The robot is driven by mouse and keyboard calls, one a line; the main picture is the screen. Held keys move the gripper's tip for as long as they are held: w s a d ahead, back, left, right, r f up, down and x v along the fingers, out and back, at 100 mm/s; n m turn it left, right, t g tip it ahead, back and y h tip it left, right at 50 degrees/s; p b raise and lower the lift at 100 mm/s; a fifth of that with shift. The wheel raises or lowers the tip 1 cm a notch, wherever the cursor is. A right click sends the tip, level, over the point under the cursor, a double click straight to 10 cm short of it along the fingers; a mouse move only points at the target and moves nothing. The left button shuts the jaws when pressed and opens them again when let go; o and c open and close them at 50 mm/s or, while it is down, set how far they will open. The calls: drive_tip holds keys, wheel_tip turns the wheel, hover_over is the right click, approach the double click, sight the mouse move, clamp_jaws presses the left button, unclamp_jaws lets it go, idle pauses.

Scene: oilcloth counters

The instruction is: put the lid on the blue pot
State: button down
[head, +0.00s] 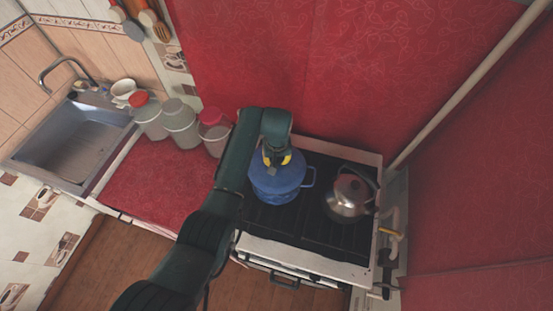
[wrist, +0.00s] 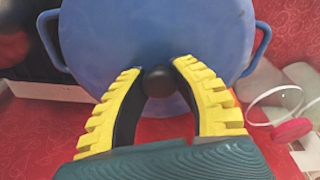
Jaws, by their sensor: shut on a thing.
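The blue pot (head: 278,190) stands on the dark stove top in the head view, a loop handle showing at its right. The blue lid (wrist: 110,40) fills the upper middle of the wrist view, its dark round knob (wrist: 158,82) between my yellow fingers. My gripper (wrist: 158,72) is shut on the knob; it also shows over the pot in the head view (head: 277,160). The pot's handles (wrist: 263,45) stick out on both sides of the lid. The lid lies over the pot's mouth; I cannot tell whether it rests fully on the rim.
A metal kettle (head: 347,197) stands on the stove (head: 310,225) right of the pot. Several jars, one with a pink-red lid (head: 211,116), stand left of my arm at the back of the red counter (head: 150,190). A sink (head: 75,145) is at far left. A red wall rises behind.

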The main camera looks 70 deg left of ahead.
drive_tip(key=shift+f, duration=0.25)
idle(0.5)
idle(0.3)
drive_tip(key=shift+c, duration=1.3)
unclamp_jaws()
wheel_tip(320, 180, up, 8)
drive_tip(key=p, duration=0.7)
